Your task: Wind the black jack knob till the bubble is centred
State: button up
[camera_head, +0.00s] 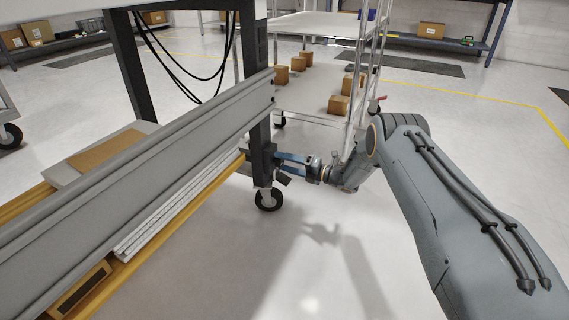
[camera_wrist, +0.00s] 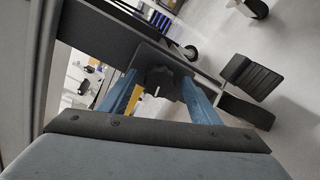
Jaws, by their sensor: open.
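The black jack knob (camera_wrist: 160,80) is lobed, with a pale mark on its face, and sits against a dark bracket in the wrist view. My gripper (camera_wrist: 159,86) is open, with one blue finger on each side of the knob. I cannot tell whether either finger touches it. In the head view my gripper (camera_head: 288,162) reaches from the right to the dark leg (camera_head: 260,135) of the bench, low down above its caster. The knob cannot be made out there. I cannot make out a bubble level in either view.
A black ribbed block (camera_wrist: 252,76) on an arm sticks out close to the right finger. A caster (camera_head: 268,199) stands under the leg. A grey beam (camera_head: 150,185) runs along the left. A wire trolley (camera_head: 315,95) with boxes stands behind. The floor in front is clear.

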jog(key=p+v, duration=0.2)
jog(key=v, duration=0.5)
jog(key=shift+s+d+p, duration=0.15)
jog(key=shift+d+p, duration=0.2)
jog(key=shift+r, duration=0.1)
